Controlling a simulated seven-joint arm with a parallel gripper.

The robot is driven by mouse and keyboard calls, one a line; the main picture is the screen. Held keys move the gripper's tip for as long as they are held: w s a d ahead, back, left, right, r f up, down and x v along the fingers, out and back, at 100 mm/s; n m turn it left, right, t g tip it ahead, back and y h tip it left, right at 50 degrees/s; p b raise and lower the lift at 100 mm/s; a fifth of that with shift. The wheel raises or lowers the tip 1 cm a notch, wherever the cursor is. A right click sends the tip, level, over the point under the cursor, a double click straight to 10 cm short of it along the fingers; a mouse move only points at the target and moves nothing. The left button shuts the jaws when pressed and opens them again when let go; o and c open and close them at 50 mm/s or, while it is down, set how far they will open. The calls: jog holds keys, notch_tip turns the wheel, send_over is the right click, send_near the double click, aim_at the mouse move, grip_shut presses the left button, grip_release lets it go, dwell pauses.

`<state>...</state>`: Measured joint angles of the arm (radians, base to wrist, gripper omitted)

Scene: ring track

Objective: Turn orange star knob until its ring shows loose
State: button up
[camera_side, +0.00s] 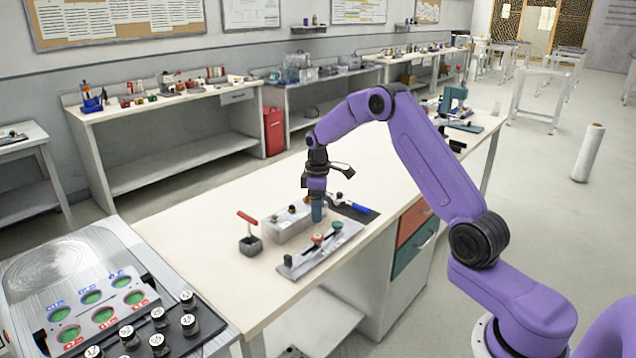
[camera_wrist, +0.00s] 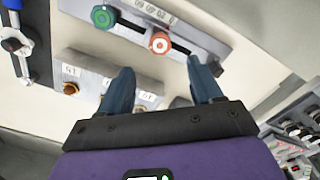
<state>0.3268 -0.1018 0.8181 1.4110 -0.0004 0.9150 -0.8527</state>
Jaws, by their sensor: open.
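The orange star knob (camera_wrist: 159,43) sits on a grey metal track plate (camera_wrist: 205,36), just beyond my fingertips in the wrist view. In the side view the orange-red knob (camera_side: 317,239) stands upright near the middle of the plate (camera_side: 300,266). A green knob (camera_wrist: 103,17) is beside it, also in the side view (camera_side: 338,226). My gripper (camera_wrist: 159,66) is open, with two blue fingers apart and nothing between the tips. In the side view my gripper (camera_side: 317,218) points down behind the orange knob, apart from it. Any ring reading is too small to tell.
A pale box (camera_side: 284,228) with brass knobs stands close behind the plate, near my fingers. A red-handled lever (camera_side: 249,232) is to its left. A blue-handled tool (camera_side: 343,201) lies on a dark mat at right.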

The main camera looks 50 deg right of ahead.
notch_tip(320, 180, up, 8)
jog(key=shift+r, duration=0.15)
dwell(0.4)
jog(key=s+a+r+n, duration=0.1)
jog(key=s+a+r, duration=0.1)
jog(key=s+a, duration=0.7)
jog(key=s+a+r+n, duration=0.25)
jog(key=s+a, duration=0.45)
jog(key=a, duration=0.5)
jog(key=s+d+f+n, duration=0.1)
jog(key=s+n, duration=0.1)
jog(key=s, duration=2.3)
jog(key=shift+f, duration=0.25)
